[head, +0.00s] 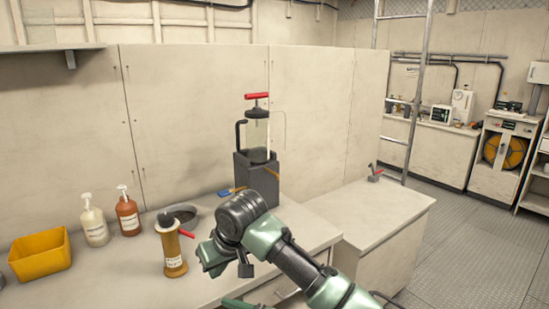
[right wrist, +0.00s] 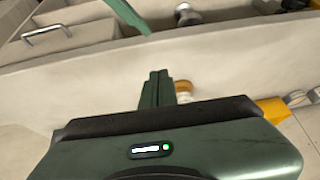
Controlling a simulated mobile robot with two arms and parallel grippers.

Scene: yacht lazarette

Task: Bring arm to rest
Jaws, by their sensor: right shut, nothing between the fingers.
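My right arm (head: 300,265) comes in from the bottom right of the head view and reaches over the front part of the counter. Its gripper (head: 214,263) is just right of the amber cylinder, apart from it in the picture. In the right wrist view the gripper's two green fingers (right wrist: 157,88) are together with nothing between them. My left gripper is not identifiable; only a small green piece shows at the bottom edge of the head view.
An amber cylinder (head: 171,250), an orange bottle (head: 128,216), a white bottle (head: 95,224) and a yellow bin (head: 40,256) stand on the counter (head: 120,285). A red-handled pump device (head: 257,160) stands behind my arm. A lower cabinet top (head: 365,212) is mostly clear.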

